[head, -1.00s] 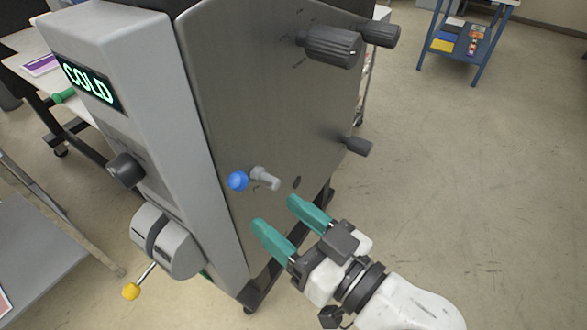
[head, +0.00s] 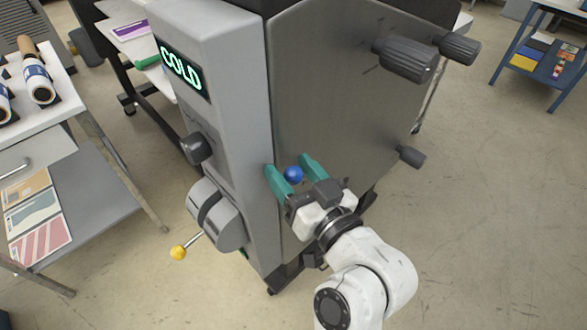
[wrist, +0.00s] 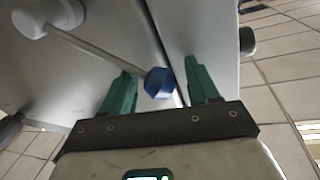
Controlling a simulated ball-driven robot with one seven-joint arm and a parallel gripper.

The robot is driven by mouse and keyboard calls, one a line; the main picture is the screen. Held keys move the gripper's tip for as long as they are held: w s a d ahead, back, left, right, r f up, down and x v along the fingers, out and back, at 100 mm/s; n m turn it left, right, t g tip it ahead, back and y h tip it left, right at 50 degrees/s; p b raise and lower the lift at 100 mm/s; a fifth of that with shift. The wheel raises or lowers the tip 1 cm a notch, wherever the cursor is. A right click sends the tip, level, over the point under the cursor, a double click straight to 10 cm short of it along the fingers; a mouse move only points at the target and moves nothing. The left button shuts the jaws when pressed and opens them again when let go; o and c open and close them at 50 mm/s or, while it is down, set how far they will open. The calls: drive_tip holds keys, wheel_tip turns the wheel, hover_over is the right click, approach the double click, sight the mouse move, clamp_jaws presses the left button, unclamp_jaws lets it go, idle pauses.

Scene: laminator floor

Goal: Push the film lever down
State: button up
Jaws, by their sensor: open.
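A lever with a blue knob (head: 293,174) sticks out from the machine's dark side panel. In the wrist view the blue knob (wrist: 159,83) ends a thin rod that runs from a pale round hub (wrist: 45,15). My gripper (head: 286,164) is open, with its teal fingers on either side of the knob. In the wrist view the gripper (wrist: 160,70) also shows the knob between the fingers, with gaps visible at both sides. I cannot tell whether anything touches. Another lever with a yellow knob (head: 179,253) hangs low on the grey front column. No label names either lever.
The grey column (head: 215,75) carries a lit COLD display (head: 181,69) and a dark knob (head: 197,149). Dark rollers (head: 405,58) and a peg (head: 411,157) jut from the side panel. A cart (head: 95,200) stands left.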

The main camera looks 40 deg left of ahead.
drive_tip(key=shift+c, duration=0.3)
clamp_jaws()
drive_tip(key=shift+s+f, duration=0.1)
drive_tip(key=shift+f, duration=0.1)
